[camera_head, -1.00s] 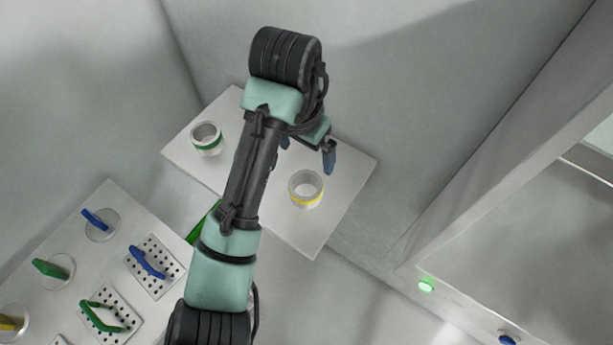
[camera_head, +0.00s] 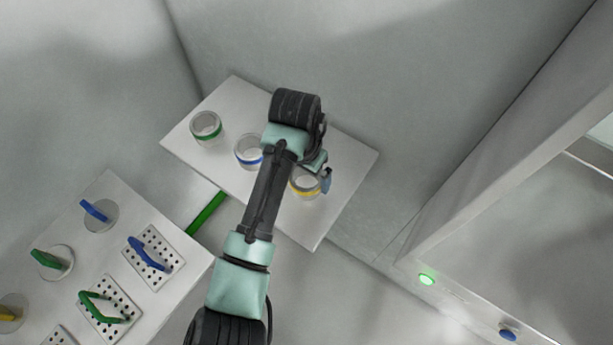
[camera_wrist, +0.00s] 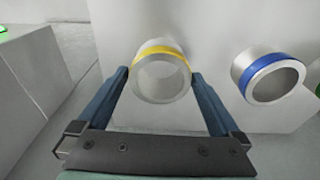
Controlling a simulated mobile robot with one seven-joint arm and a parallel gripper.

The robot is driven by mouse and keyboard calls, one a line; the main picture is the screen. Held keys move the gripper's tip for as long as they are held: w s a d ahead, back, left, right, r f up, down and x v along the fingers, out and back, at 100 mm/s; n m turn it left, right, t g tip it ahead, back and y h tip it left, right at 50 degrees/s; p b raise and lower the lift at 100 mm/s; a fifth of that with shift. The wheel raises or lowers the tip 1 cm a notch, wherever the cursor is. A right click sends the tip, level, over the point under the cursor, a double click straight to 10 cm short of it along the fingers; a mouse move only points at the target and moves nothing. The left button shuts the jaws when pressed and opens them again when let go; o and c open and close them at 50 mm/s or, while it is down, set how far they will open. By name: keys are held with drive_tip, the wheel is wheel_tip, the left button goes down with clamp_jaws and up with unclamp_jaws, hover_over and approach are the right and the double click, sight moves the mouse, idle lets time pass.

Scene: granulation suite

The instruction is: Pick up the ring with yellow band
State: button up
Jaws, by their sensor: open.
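The ring with yellow band (camera_head: 304,188) stands on a pale shelf (camera_head: 348,172) in the head view, partly hidden by my gripper. In the wrist view the ring with yellow band (camera_wrist: 161,80) is between the tips of my two blue fingers. My gripper (camera_wrist: 162,78) is open, with one finger on each side of the ring. Whether the fingers touch the ring I cannot tell. In the head view my gripper (camera_head: 318,182) is low over the ring, and one finger is hidden.
A ring with blue band (camera_head: 248,152) and a ring with green band (camera_head: 206,128) stand on the same shelf. The blue-banded ring is right of my gripper in the wrist view (camera_wrist: 268,78). A table (camera_head: 185,285) at lower left holds perforated plates and discs with coloured handles.

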drive_tip(key=shift+f, duration=0.4)
drive_tip(key=shift+w+r, duration=0.1)
drive_tip(key=c, duration=1.5)
